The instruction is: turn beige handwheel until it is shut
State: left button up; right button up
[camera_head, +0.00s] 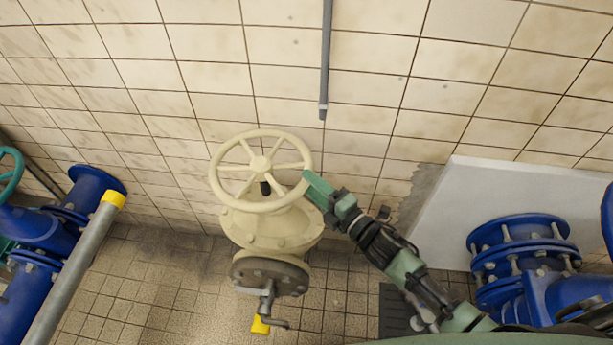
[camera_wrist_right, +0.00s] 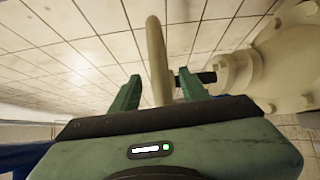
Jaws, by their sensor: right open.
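The beige handwheel (camera_head: 260,163) is spoked and sits on top of a beige valve body (camera_head: 270,232) in the middle of the head view. My right gripper (camera_head: 311,186) is at the right side of its rim, its arm coming from the lower right. In the right wrist view the rim (camera_wrist_right: 155,50) stands between my two open green fingers (camera_wrist_right: 160,90), with a gap visible on each side. The valve body (camera_wrist_right: 285,65) shows at the right there, and a dark stem end (camera_wrist_right: 207,77) lies beside the right finger. My left gripper is not in view.
A tiled wall (camera_head: 420,60) is behind the valve, with a grey pipe (camera_head: 326,60) coming down it. Blue pipes (camera_head: 40,235) and a grey rail (camera_head: 75,270) are at the left. A white slab (camera_head: 480,200) and blue flanged pipe (camera_head: 520,255) are at the right.

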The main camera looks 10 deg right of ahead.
jog(key=shift+x, duration=1.2)
grip_shut()
jog(key=shift+f, duration=0.1)
dwell(0.5)
